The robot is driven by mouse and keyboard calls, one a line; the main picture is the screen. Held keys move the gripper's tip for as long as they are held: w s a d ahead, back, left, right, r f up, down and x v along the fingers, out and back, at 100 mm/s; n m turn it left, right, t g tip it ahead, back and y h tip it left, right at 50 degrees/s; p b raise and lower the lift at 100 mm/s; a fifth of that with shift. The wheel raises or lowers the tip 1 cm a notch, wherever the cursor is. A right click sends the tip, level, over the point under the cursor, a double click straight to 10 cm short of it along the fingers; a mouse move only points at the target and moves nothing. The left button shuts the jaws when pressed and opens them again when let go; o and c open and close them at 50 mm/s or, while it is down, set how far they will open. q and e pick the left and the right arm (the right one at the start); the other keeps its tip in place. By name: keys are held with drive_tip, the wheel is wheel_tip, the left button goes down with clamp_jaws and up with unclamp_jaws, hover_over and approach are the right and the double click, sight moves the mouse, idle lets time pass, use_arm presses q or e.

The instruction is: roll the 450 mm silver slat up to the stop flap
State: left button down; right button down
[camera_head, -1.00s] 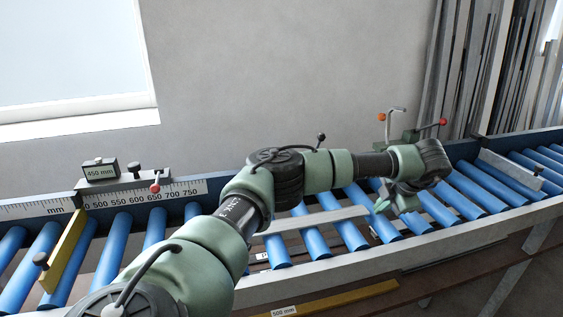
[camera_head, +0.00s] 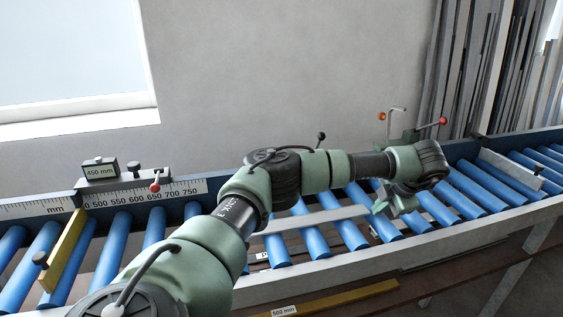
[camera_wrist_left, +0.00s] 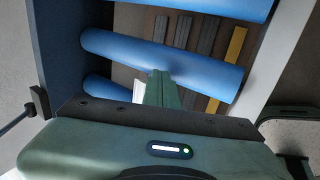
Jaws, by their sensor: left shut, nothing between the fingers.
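The silver slat (camera_head: 318,218) lies lengthwise on the blue rollers in the head view. Its left part is hidden behind my left arm. My left gripper (camera_head: 381,206) is low over the rollers at the slat's right end, with its fingers shut and empty. In the left wrist view the closed green fingers (camera_wrist_left: 160,90) are over a blue roller, and a pale end, likely the slat's (camera_wrist_left: 138,92), shows beside them. I cannot tell whether they touch. The yellow stop flap (camera_head: 62,250) stands across the rollers at the far left. My right gripper is not in view.
A scale (camera_head: 150,195) and a 450 mm display (camera_head: 100,171) are on the back rail near the flap. A yellow strip (camera_head: 340,298) lies below the conveyor. Rollers beside the flap look clear.

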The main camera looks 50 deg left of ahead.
use_arm(q)
drive_tip(key=shift+s+a, duration=0.3)
drive_tip(key=shift+s, duration=0.45)
